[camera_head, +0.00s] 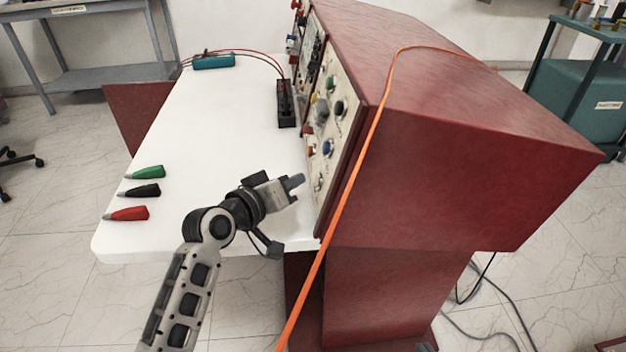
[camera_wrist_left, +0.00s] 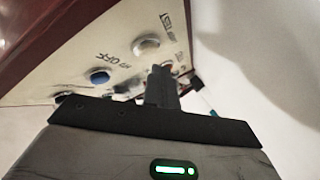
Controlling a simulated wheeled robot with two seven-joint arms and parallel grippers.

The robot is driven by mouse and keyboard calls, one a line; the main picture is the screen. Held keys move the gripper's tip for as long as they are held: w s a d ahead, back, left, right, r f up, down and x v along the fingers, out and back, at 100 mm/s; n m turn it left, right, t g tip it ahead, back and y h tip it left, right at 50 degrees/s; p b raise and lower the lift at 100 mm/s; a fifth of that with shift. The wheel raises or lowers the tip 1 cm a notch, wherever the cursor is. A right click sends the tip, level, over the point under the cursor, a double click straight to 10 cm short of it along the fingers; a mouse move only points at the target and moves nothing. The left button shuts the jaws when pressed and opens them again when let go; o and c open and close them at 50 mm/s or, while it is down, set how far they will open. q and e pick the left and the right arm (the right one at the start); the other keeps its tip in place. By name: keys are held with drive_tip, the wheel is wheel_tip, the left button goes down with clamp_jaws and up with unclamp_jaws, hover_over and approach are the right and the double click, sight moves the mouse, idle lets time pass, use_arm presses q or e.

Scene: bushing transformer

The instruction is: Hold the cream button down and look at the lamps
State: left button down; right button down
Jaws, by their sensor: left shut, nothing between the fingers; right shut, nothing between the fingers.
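A cream button (camera_wrist_left: 146,45) is on the pale control panel (camera_head: 344,78), beside lettering that reads TEST in the left wrist view. In the head view a pale round part (camera_head: 319,183) low on the panel's near end seems to be this button. My left gripper (camera_head: 294,183) is shut and empty, its fingertips pointing at the panel from the left. In the left wrist view the fingertips (camera_wrist_left: 161,82) are close to the cream button; I cannot tell whether they touch it. I cannot tell whether any lamp is lit. My right gripper is not in view.
A blue button (camera_wrist_left: 99,77) is beside the cream one. An orange cable (camera_head: 345,185) hangs over the red cabinet (camera_head: 460,130). Green (camera_head: 148,172), black (camera_head: 142,190) and red (camera_head: 128,213) clips lie on the white table (camera_head: 215,120). The table's middle is clear.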

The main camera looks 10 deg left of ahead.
use_arm(q)
drive_tip(key=shift+d, duration=0.15)
drive_tip(key=shift+w+d+f, duration=0.1)
drive_tip(key=shift+w+d, duration=0.05)
drive_tip(key=shift+d, duration=0.1)
drive_tip(key=shift+w+d+f+p, duration=0.1)
drive_tip(key=shift+d+f+p, duration=0.05)
drive_tip(key=shift+d+p, duration=0.25)
idle(1.6)
drive_tip(key=shift+s+a+r, duration=0.15)
drive_tip(key=shift+a, duration=0.25)
drive_tip(key=shift+s+a+r, duration=0.1)
drive_tip(key=shift+a, duration=0.25)
drive_tip(key=shift+a, duration=0.1)
drive_tip(key=shift+s+a+r+p, duration=0.15)
drive_tip(key=shift+s+a+r, duration=0.05)
drive_tip(key=shift+a, duration=0.55)
drive_tip(key=shift+s+a+r+p, duration=0.15)
drive_tip(key=shift+s+a, duration=0.1)
drive_tip(key=shift+a, duration=0.55)
drive_tip(key=shift+s+a+r+p, duration=0.15)
drive_tip(key=shift+s+a+r, duration=0.05)
drive_tip(key=shift+a, duration=0.55)
